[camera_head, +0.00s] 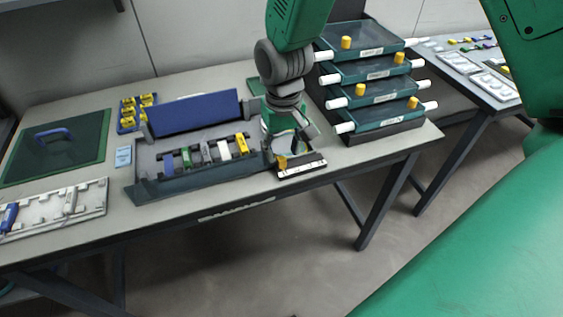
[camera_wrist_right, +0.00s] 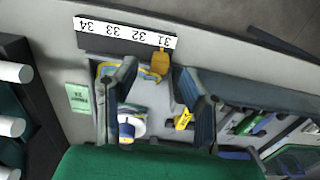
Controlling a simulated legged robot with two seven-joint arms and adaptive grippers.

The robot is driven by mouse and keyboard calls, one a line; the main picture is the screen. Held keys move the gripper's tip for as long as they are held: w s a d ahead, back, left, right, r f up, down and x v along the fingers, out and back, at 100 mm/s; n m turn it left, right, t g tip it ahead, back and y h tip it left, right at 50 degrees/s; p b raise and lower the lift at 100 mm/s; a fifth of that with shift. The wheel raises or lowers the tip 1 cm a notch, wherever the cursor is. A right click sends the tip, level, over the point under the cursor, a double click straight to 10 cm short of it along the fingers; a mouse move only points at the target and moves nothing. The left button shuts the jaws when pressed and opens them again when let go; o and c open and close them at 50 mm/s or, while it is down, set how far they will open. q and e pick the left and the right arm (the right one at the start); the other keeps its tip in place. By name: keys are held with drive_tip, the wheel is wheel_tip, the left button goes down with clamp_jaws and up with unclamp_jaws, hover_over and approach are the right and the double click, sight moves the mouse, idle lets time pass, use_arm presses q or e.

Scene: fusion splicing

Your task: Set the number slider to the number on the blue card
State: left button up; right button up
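The number slider (camera_head: 302,168) is a dark block with a white number strip at the table's front edge. In the right wrist view its strip (camera_wrist_right: 125,33) shows upside-down numbers that look like 31 to 34. Its yellow knob (camera_head: 282,161) sits by the 31 end; the knob (camera_wrist_right: 160,63) also shows in the wrist view. My right gripper (camera_head: 289,147) is open just above the slider; its fingers (camera_wrist_right: 158,72) stand on either side of the knob, apart from it. A light blue card (camera_head: 123,156) lies left of the grey tray; its number is too small to read. My left gripper is not in view.
Left of the slider is a grey tray (camera_head: 150,191) with coloured connectors and a raised blue lid (camera_head: 193,112). A rack of stacked drawers (camera_head: 372,75) with yellow knobs stands close on the right. A light green card (camera_wrist_right: 78,97) shows in the wrist view.

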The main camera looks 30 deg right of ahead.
sight(282, 160)
drive_tip(key=shift+a+f, duration=0.1)
drive_tip(key=shift+f, duration=1.9)
clamp_jaws()
drive_tip(key=shift+s+d+r+p, duration=0.1)
drive_tip(key=shift+s+d+p, duration=0.2)
drive_tip(key=shift+d, duration=0.4)
drive_tip(key=shift+s+d+r+p, duration=0.1)
drive_tip(key=shift+d+p, duration=0.25)
drive_tip(key=shift+d, duration=0.3)
drive_tip(key=shift+d+f, duration=0.2)
drive_tip(key=shift+d, duration=0.05)
unclamp_jaws()
drive_tip(key=shift+a, duration=0.1)
